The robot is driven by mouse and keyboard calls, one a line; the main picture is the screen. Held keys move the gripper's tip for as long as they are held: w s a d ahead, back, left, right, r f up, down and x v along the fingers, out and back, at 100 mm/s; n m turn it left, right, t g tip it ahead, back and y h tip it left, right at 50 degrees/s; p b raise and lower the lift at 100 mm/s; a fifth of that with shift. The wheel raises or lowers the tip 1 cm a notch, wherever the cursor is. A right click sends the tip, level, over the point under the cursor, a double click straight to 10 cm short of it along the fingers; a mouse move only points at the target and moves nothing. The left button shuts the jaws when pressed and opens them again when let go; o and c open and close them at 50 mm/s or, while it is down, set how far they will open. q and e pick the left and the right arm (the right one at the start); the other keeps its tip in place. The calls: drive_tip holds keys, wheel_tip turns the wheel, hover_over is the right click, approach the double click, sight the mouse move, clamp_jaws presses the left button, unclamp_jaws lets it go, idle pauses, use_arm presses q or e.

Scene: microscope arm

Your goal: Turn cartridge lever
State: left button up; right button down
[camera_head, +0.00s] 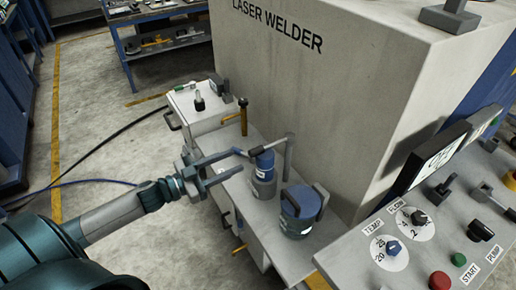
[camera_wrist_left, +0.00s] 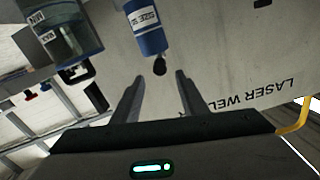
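A blue and grey cartridge (camera_head: 263,172) stands upright on a white bench ledge beside the laser welder. A grey post and arm (camera_head: 288,150) reach over its top. In the left wrist view the cartridge (camera_wrist_left: 150,35) shows a white label, and a small black knob (camera_wrist_left: 160,67) sits at its end. This knob may be the lever; I cannot tell. My left gripper (camera_head: 238,162) is just left of the cartridge. Its two fingers are apart, with nothing between them; they also show open in the left wrist view (camera_wrist_left: 157,88), short of the knob. My right gripper is out of view.
A wider blue canister (camera_head: 295,222) with a black handle stands to the right. The laser welder (camera_head: 300,80) walls off the back. A control panel (camera_head: 415,250) with knobs and buttons lies at the right front. Open floor (camera_head: 95,125) is at the left.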

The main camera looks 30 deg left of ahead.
sight(259, 150)
use_arm(q)
drive_tip(key=p+x, duration=0.2)
drive_tip(key=x, duration=0.6)
drive_tip(key=shift+w+d+r+p, duration=0.1)
drive_tip(key=shift+w+d+p, duration=0.1)
drive_tip(key=shift+w+p, duration=0.15)
drive_tip(key=shift+x, duration=0.75)
clamp_jaws()
